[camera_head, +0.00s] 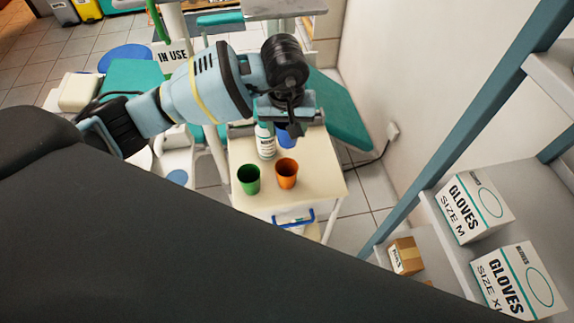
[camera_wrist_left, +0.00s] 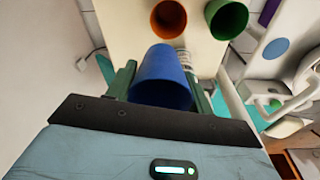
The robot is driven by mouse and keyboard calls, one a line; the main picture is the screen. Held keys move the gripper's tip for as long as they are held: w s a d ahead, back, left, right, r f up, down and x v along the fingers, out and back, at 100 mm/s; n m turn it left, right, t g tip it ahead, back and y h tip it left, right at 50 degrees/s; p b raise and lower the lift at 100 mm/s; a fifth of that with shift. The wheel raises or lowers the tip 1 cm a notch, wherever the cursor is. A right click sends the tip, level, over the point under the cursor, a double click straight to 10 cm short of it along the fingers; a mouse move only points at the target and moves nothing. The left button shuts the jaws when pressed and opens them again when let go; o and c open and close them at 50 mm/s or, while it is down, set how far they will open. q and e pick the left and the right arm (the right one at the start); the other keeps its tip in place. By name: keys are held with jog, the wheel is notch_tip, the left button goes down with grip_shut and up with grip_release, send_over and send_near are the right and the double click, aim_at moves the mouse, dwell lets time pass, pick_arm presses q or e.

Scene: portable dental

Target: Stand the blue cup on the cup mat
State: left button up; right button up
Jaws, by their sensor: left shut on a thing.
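My left gripper (camera_head: 284,122) is over the back of the small cream cart, shut on the blue cup (camera_head: 287,137). In the left wrist view the blue cup (camera_wrist_left: 161,78) sits between the two green fingers, with its open end towards the camera. In the head view my wrist hides part of the cup, and I cannot tell whether it touches the cart top. A round blue disc (camera_head: 177,177), which looks like the cup mat, lies on a white unit left of the cart. It also shows in the left wrist view (camera_wrist_left: 278,48). My right gripper is not in view.
A green cup (camera_head: 248,179) and an orange cup (camera_head: 287,173) stand on the cart (camera_head: 312,190). A white bottle (camera_head: 265,141) stands close beside the blue cup. Shelves with glove boxes (camera_head: 474,206) are at the right. A dark surface fills the lower left.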

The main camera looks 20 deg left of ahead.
pick_arm(q)
jog(key=w+d+f+n, duration=0.1)
jog(key=w+f+n, duration=0.1)
jog(key=w+f, duration=0.15)
send_over(296, 155)
jog(key=s+d, duration=0.1)
jog(key=s, duration=0.2)
jog(key=shift+s+d+f+b, duration=0.1)
jog(key=shift+f+b, duration=0.1)
jog(key=shift+f, duration=2.35)
jog(key=shift+s+f+b, duration=0.1)
jog(key=shift+f+b, duration=0.05)
jog(key=shift+f, duration=2.35)
jog(key=shift+f, duration=0.2)
jog(key=o, duration=0.9)
jog(key=shift+o, duration=0.2)
notch_tip(296, 155, up, 12)
jog(key=s, duration=0.1)
jog(key=shift+d+r+p, duration=0.15)
jog(key=shift+d+p, duration=0.2)
jog(key=shift+p, duration=0.05)
